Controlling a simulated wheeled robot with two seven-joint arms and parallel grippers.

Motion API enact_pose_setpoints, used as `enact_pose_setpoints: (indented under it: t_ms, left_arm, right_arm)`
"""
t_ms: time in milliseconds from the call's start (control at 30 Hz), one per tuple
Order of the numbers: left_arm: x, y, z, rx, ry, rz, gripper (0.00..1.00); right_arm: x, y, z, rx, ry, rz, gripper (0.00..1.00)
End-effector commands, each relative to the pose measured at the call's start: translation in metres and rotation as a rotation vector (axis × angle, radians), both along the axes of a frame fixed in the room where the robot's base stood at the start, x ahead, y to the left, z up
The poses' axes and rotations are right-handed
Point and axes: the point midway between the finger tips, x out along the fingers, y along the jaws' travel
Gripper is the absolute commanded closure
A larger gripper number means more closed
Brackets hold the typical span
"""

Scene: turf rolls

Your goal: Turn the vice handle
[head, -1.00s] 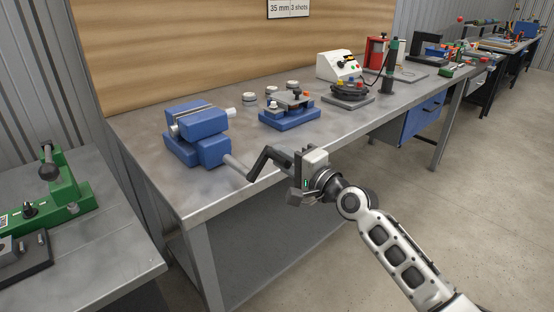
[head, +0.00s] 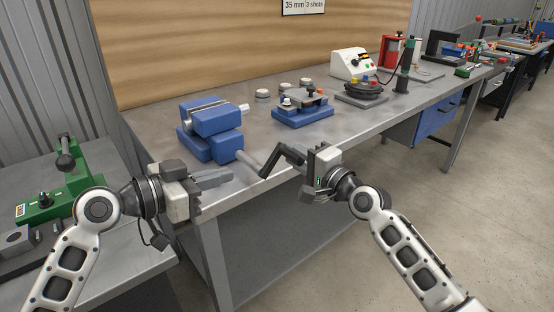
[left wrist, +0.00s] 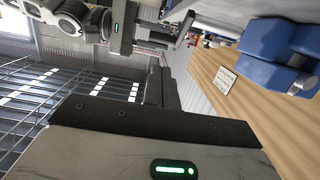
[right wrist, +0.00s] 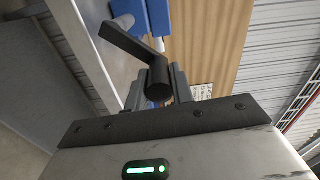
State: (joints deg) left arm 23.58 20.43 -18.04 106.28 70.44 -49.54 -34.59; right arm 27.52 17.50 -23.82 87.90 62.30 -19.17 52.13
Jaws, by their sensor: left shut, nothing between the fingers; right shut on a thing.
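The blue vice (head: 212,125) stands on the near left end of the grey workbench. Its grey screw (head: 250,160) reaches out past the front edge to a black crank handle (head: 272,162). My right gripper (head: 308,168) is shut on the end of this handle. In the right wrist view the handle's dark round grip (right wrist: 158,82) sits between the fingers, with the crank arm (right wrist: 125,42) running up and left. My left gripper (head: 230,176) is shut and empty, left of the handle and in front of the vice. The blue vice also shows in the left wrist view (left wrist: 275,40).
A smaller blue fixture (head: 302,115) stands right of the vice, with small round pieces behind it. A green machine (head: 75,185) is on the left bench.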

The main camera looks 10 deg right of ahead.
Motion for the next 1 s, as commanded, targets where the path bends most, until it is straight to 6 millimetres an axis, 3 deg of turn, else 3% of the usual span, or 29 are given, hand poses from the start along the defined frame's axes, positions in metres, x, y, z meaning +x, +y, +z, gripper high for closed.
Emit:
enact_pose_setpoints:
  t_ms: [33,600,800,1000]
  left_arm:
    - [0.002,-0.004,0.001,-0.002,-0.003,-0.005,1.00]
    - [0.060,-0.092,-0.016,-0.005,0.000,-0.005,1.00]
    - [0.072,-0.110,-0.020,-0.003,0.000,-0.004,1.00]
    - [0.076,-0.114,-0.021,-0.001,-0.002,-0.003,1.00]
  right_arm:
    - [0.001,-0.007,-0.014,-0.014,0.022,-0.013,1.00]
    - [0.001,-0.007,-0.013,-0.015,0.022,-0.012,1.00]
    - [0.001,-0.007,-0.014,-0.015,0.022,-0.012,1.00]
    - [0.001,-0.007,-0.014,-0.015,0.022,-0.012,1.00]
